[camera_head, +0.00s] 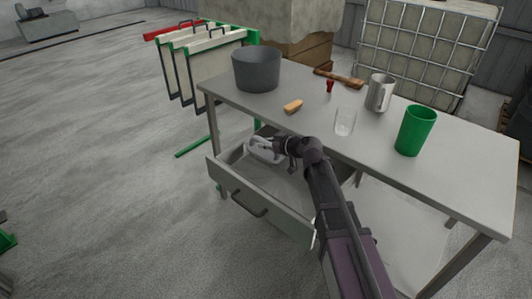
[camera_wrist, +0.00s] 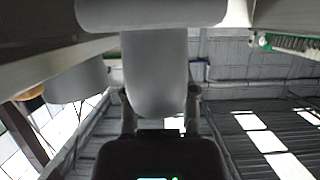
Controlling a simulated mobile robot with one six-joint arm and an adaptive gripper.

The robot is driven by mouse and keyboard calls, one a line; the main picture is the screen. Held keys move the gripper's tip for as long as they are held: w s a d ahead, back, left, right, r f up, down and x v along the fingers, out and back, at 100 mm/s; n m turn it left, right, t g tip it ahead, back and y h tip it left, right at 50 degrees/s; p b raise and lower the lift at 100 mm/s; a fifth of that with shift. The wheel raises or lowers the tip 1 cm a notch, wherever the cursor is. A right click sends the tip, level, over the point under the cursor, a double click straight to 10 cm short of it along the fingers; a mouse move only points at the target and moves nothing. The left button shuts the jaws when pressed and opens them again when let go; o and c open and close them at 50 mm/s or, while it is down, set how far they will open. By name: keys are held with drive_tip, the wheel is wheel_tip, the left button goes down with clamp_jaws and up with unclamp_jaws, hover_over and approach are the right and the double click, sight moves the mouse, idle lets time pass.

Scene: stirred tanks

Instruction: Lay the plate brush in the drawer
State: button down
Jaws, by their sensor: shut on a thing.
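The drawer (camera_head: 226,187) under the grey table is pulled open. My gripper (camera_head: 268,150) is at its back left part, over the drawer floor. In the wrist view my gripper (camera_wrist: 158,128) is shut on a pale grey T-shaped thing, a thick bar across the top with a rounded part between the jaws. It looks like the plate brush (camera_wrist: 154,62), but no bristles can be made out.
On the table (camera_head: 455,170) stand a dark grey bucket (camera_head: 256,72), a tan block (camera_head: 293,106), a clear glass (camera_head: 345,122), a metal mug (camera_head: 380,92), a green cup (camera_head: 415,130), a small red thing (camera_head: 330,86) and a wooden-handled tool (camera_head: 340,78). The tabletop edge overhangs the drawer's back.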

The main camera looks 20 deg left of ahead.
sight(265, 152)
drive_tip(key=shift+f+b, duration=1.9)
drive_tip(key=shift+f, duration=0.25)
drive_tip(key=shift+c, duration=2)
unclamp_jaws()
drive_tip(key=shift+r, duration=0.1)
drive_tip(key=shift+r, duration=0.1)
drive_tip(key=shift+r, duration=0.15)
drive_tip(key=p+v, duration=0.4)
drive_tip(key=v, duration=0.8)
drive_tip(key=shift+p, duration=0.3)
